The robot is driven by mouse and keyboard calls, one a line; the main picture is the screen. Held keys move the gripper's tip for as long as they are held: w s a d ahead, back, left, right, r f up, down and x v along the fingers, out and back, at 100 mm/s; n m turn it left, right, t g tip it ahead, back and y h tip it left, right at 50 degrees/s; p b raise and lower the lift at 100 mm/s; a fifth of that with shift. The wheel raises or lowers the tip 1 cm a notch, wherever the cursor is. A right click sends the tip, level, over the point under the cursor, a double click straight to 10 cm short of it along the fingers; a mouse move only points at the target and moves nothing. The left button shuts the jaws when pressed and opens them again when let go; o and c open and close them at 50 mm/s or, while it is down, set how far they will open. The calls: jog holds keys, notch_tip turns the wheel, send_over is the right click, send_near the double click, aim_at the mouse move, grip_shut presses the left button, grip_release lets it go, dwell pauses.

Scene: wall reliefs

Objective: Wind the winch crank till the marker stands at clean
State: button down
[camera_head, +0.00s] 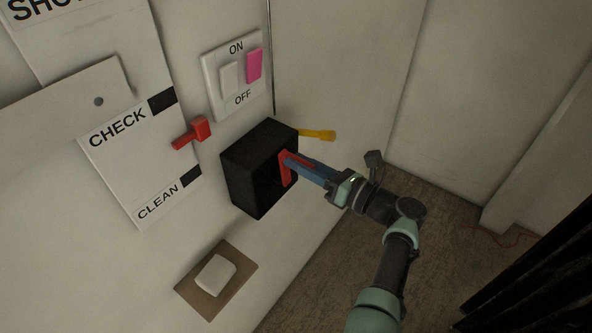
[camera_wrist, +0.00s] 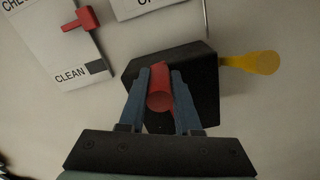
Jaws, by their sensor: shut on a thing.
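The winch is a black box (camera_head: 246,174) on the wall, and it also shows in the wrist view (camera_wrist: 200,95). Its red crank (camera_head: 286,170) is on the face towards me. My gripper (camera_head: 297,163) is shut on the crank's red handle (camera_wrist: 160,98), with a blue finger on either side. The red marker (camera_head: 193,133) stands beside the scale board (camera_head: 125,150), between the CHECK and CLEAN labels; in the wrist view the marker (camera_wrist: 80,20) is above CLEAN. The crank's far end is partly hidden by my fingers.
A yellow lever (camera_head: 317,135) sticks out from the box's far side. Above the box is an ON/OFF plate (camera_head: 221,97) with a pink rocker (camera_head: 254,66). Below is a white switch (camera_head: 215,274) on a brown plate. Black slats (camera_head: 540,285) stand at lower right.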

jog(key=shift+w+d+m+b, duration=0.2)
jog(key=shift+w+d+m, duration=0.15)
jog(key=shift+m, duration=0.25)
jog(key=shift+w+d+m+b, duration=0.2)
jog(key=shift+w+m, duration=0.15)
jog(key=shift+m, duration=0.25)
jog(key=c, duration=0.6)
grip_release()
jog(key=shift+f, duration=0.1)
jog(key=b+v, duration=0.1)
jog(key=v, duration=1.2)
